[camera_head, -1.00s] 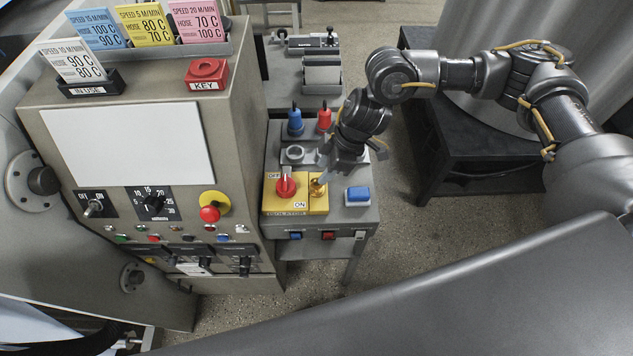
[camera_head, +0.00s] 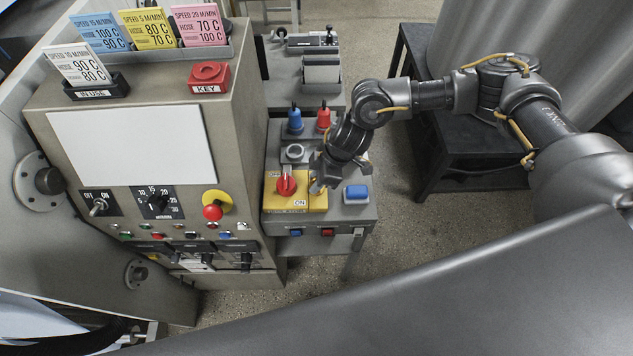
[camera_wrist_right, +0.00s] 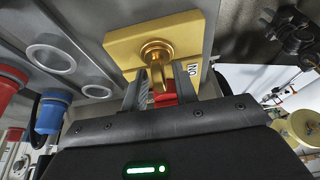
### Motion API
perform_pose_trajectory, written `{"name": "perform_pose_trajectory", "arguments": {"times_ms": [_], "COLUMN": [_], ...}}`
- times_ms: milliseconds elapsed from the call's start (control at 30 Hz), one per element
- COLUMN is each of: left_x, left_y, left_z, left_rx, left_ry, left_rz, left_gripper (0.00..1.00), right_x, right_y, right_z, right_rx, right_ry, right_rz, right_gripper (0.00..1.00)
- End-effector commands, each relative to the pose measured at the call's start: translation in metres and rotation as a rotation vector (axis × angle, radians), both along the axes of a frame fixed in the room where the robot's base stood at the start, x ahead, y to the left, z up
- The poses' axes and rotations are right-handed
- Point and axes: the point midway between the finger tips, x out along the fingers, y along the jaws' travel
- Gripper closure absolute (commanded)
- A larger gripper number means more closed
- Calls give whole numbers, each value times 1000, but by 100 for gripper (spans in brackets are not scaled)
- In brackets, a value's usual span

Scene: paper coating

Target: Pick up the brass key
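The brass key (camera_wrist_right: 157,52) stands in the yellow isolator plate (camera_wrist_right: 118,42), in the right wrist view at upper centre. In the head view the plate (camera_head: 297,205) lies on the small grey console, and my gripper mostly hides the key there. My right gripper (camera_wrist_right: 161,88) has one finger on each side of the key's bow; it looks open, with some space between the fingers. It also shows in the head view (camera_head: 319,184), low over the right part of the plate. My left gripper is not in view.
A red isolator knob (camera_head: 286,184) sits just left of the key, with a blue button (camera_head: 356,193) to the right. Blue (camera_head: 295,121) and red (camera_head: 324,118) plugs stand behind. A red KEY holder (camera_head: 208,77) is on the large machine cabinet (camera_head: 245,110).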

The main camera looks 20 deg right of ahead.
Motion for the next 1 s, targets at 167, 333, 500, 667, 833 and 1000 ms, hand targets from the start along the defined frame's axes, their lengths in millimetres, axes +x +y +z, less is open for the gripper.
{"name": "perform_pose_trajectory", "arguments": {"times_ms": [167,333,500,667,833,1000], "left_x": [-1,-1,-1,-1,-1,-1], "left_y": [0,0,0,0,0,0], "left_z": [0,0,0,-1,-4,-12], "left_rx": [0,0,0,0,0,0], "left_ry": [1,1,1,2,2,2], "left_rz": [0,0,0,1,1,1], "left_gripper": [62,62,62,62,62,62], "right_x": [0,0,0,0,1,-22], "right_y": [0,0,0,0,1,-5], "right_z": [0,1,1,7,26,57], "right_rx": [0,0,0,1,3,4], "right_ry": [0,0,0,0,-4,-5], "right_rz": [0,0,0,0,1,6], "right_gripper": [95,100,100,100,100,100]}}
